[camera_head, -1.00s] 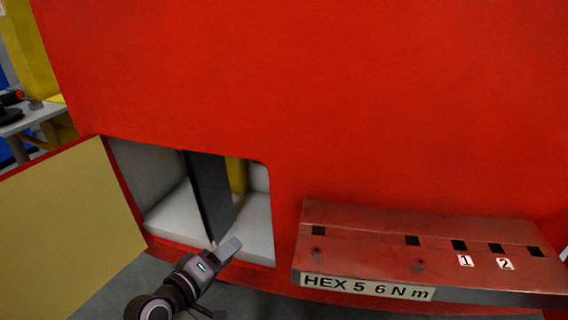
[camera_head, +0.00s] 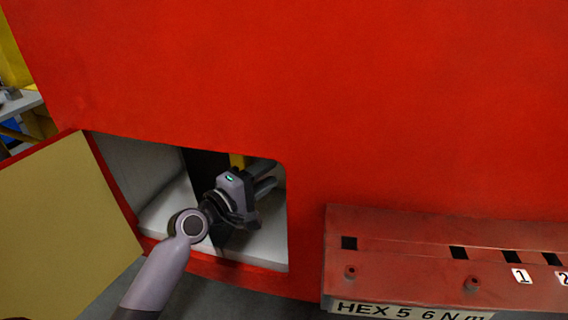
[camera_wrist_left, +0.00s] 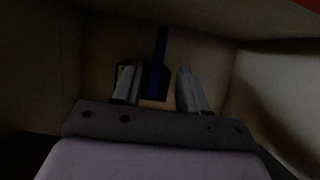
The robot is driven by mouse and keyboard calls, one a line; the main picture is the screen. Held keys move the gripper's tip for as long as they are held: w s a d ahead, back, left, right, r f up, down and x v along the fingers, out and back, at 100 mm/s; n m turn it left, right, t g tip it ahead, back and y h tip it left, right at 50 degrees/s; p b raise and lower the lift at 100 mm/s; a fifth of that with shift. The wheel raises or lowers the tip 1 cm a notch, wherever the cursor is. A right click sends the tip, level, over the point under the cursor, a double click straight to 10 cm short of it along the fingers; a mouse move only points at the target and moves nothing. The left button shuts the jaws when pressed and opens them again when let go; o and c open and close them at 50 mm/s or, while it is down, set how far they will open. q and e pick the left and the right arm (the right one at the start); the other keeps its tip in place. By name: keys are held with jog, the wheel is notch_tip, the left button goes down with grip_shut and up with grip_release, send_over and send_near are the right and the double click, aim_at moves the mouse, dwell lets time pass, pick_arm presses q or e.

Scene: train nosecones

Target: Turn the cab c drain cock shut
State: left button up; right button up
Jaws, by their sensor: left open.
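In the head view my left gripper (camera_head: 266,178) reaches into the open compartment (camera_head: 262,250) in the red cab front. Its fingers are apart and point right, deeper into the opening. In the left wrist view the two fingers (camera_wrist_left: 160,88) are open with nothing gripped. A thin blue bar (camera_wrist_left: 161,50) hangs down in the gap between them, nearer the left finger, with a dark block at its foot. It may be the drain cock handle, but the view is too dark to be sure. The gripper hides much of the compartment in the head view. My right gripper is out of view.
A tan-faced door (camera_head: 65,230) stands open at the left. A dark partition (camera_head: 205,165) splits the compartment, with a yellow part (camera_head: 238,160) beside it. A red slotted shelf (camera_head: 400,255) marked HEX 5 6 N m juts out at the right.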

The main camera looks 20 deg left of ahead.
pick_arm(q)
jog(key=shift+x, duration=2.7)
grip_shut()
